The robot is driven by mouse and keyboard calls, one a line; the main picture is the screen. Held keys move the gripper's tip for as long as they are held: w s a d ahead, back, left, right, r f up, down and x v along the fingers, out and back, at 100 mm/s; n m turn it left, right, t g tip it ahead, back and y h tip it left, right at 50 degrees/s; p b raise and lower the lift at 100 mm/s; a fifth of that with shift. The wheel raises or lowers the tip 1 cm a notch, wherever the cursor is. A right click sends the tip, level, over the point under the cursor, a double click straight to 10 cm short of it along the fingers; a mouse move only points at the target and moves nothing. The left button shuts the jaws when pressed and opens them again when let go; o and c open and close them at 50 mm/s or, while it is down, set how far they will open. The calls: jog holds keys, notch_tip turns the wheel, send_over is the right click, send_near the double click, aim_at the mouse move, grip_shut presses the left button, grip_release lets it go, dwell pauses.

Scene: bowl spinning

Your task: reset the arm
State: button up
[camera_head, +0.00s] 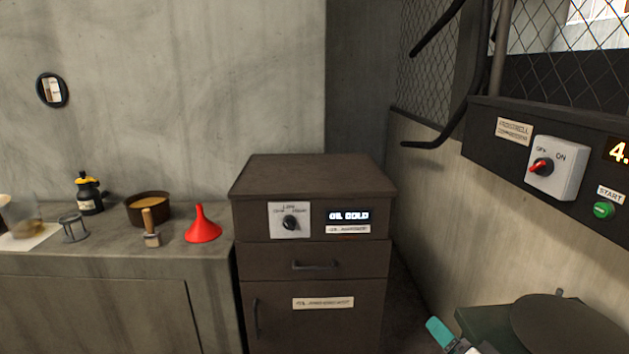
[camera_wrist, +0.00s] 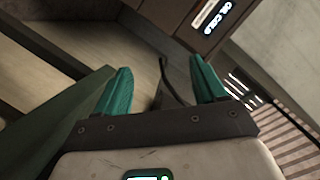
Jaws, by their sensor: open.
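My gripper shows in the wrist view (camera_wrist: 160,88) with its two teal fingers spread apart and nothing between them. In the head view only a small part of it, a teal finger (camera_head: 440,333), shows at the bottom edge, right of the brown cabinet (camera_head: 315,178). The rest of my arm is mostly out of the head view. In the wrist view the cabinet's lit display (camera_wrist: 226,14) is beyond the fingers at the top right.
A counter (camera_head: 110,262) at left holds a red funnel (camera_head: 203,226), a brown bowl (camera_head: 148,207), a brush (camera_head: 151,230) and a black bottle (camera_head: 88,194). A dark round lid (camera_head: 565,325) is at lower right, below the switch box (camera_head: 556,168) and green start button (camera_head: 603,210).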

jog(key=s+f+n+g+h+p, duration=0.1)
jog(key=s+f+n+g+p, duration=0.1)
jog(key=s+f+g, duration=0.45)
jog(key=s+f+n+g+p, duration=0.1)
jog(key=s+f+n, duration=0.15)
jog(key=s, duration=0.65)
jog(key=s+d+f+n+g+p, duration=0.1)
jog(key=s+g, duration=0.2)
jog(key=s, duration=0.8)
jog(key=s+f+n+g+h+p, duration=0.1)
jog(key=s+g, duration=0.3)
jog(key=s, duration=0.7)
jog(key=shift+s+d+f+h+p, duration=0.3)
jog(key=shift+d+p, duration=0.05)
jog(key=shift+p, duration=0.2)
